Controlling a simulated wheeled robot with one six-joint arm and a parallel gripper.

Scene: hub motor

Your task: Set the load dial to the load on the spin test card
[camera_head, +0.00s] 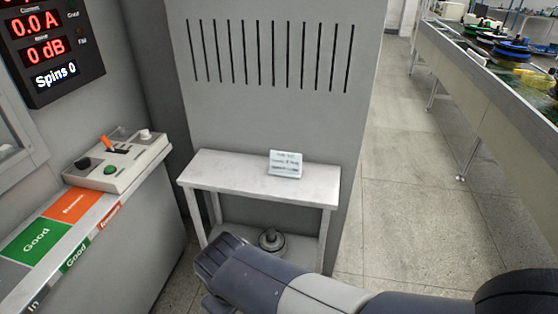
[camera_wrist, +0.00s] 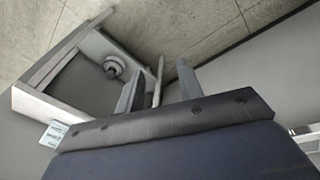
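The spin test card (camera_head: 285,163) stands on the small grey table (camera_head: 225,172) in the head view, its text too small to read. It also shows at the left edge of the wrist view (camera_wrist: 53,134). A control box (camera_head: 118,160) on the bench at left carries an orange lever (camera_head: 107,141), a black knob (camera_head: 82,164), a green button (camera_head: 110,170) and a pale knob (camera_head: 145,134). I cannot tell which is the load dial. My gripper (camera_wrist: 158,85) has its two fingers apart with nothing held between them. In the head view my arm reaches in front of the small table, right of the box.
A display (camera_head: 50,50) at upper left reads 0.0 A, 0 dB and Spins 0. The bench has a green Good area (camera_head: 35,242) and an orange area (camera_head: 72,204). A round metal part (camera_head: 271,240) sits on the table's lower shelf. The floor (camera_head: 420,190) at right is clear beside a conveyor (camera_head: 480,75).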

